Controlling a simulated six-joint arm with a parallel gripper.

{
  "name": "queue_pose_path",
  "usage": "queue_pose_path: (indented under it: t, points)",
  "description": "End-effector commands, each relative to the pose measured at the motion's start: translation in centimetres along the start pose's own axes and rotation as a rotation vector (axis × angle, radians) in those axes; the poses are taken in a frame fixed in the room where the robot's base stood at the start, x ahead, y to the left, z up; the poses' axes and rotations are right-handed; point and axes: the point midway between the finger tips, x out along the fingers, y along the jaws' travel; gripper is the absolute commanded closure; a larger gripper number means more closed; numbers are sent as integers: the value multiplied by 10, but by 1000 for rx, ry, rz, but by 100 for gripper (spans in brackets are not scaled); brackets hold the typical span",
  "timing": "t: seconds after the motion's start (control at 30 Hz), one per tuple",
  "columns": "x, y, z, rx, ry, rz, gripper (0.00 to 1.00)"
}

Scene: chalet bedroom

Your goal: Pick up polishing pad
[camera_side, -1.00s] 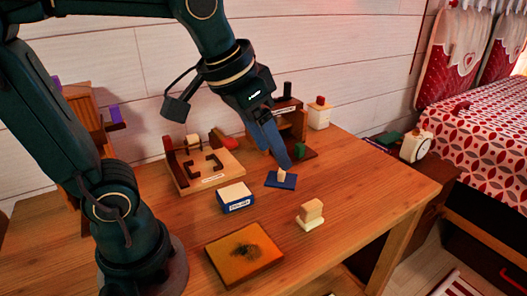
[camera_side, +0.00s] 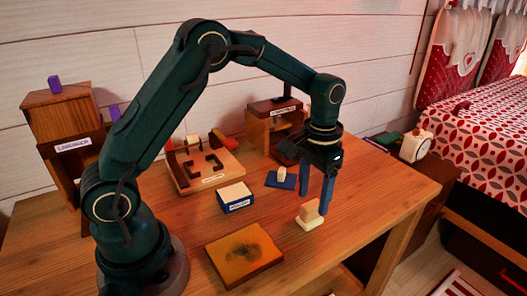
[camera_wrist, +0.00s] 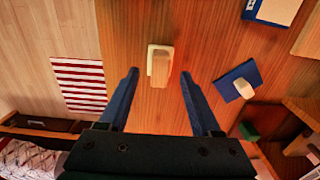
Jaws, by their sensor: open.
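The side view does not clearly show the height between the fingertips and the pad.
A blue plate with a cream knob (camera_side: 286,182) lies behind the pad. A blue-sided box (camera_side: 235,200), a stained board (camera_side: 243,256), a wooden tray (camera_side: 213,179) and a wooden stand (camera_side: 265,129) are left or behind. Bare table surrounds the pad.

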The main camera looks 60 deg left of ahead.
Motion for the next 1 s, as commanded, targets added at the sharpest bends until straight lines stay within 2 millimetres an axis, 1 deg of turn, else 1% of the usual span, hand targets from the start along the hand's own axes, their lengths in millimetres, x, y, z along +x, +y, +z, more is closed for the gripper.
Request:
queue_pose_path:
  t: [0.1,0.23,0.37,0.57,0.6,0.67,0.7,0.73,0.77,1.0]
  points:
    - [17,0,1,0,-5,0,35]
    - [29,0,1,-1,-2,0,35]
    - [34,0,1,-1,0,0,35]
    - [34,0,1,-1,1,0,35]
    - [34,0,1,-1,1,0,43]
    - [34,0,1,0,1,0,66]
    - [34,0,0,-1,1,0,81]
    - [34,0,0,-1,1,0,92]
    - [34,0,0,-1,1,0,100]
    - [34,0,0,-1,1,0,100]
